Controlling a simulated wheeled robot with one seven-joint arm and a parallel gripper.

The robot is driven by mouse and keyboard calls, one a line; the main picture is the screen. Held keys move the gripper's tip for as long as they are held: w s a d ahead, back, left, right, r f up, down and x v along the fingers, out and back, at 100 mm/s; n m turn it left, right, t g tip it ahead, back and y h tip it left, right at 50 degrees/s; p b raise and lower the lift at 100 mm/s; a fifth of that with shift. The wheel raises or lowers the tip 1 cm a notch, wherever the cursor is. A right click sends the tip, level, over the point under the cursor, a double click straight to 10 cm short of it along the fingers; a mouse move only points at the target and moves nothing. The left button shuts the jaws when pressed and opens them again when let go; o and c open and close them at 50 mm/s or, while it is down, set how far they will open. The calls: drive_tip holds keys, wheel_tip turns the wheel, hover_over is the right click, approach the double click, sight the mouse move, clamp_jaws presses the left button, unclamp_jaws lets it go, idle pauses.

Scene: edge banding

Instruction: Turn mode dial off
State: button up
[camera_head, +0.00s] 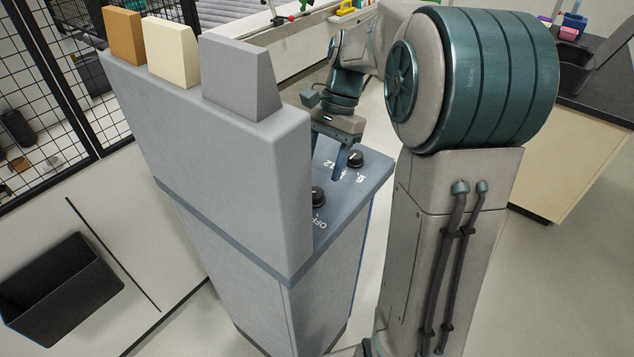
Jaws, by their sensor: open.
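A grey machine cabinet (245,165) stands in the middle with a blue-grey control panel (372,183) on its right side. Two black dials are on the panel. The nearer dial (318,196) is partly hidden by the cabinet's upright part, and white "OFF" lettering shows near it. The farther dial (355,157) has partly covered white lettering beside it. I cannot tell which is the mode dial or read its setting. My gripper (328,164) is open above the panel, fingers down, between the two dials. One finger is partly hidden by the cabinet; contact cannot be told.
My arm fills the right middle. Orange, cream and grey wedge blocks (172,52) top the cabinet's tall upright part, left of my gripper. A black mesh fence (55,105) and black bin (62,290) are at left. A counter (560,150) stands at right.

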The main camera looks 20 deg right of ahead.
sight(316, 191)
drive_tip(key=shift+x, duration=2.75)
drive_tip(key=shift+d, duration=0.1)
drive_tip(key=c, duration=1)
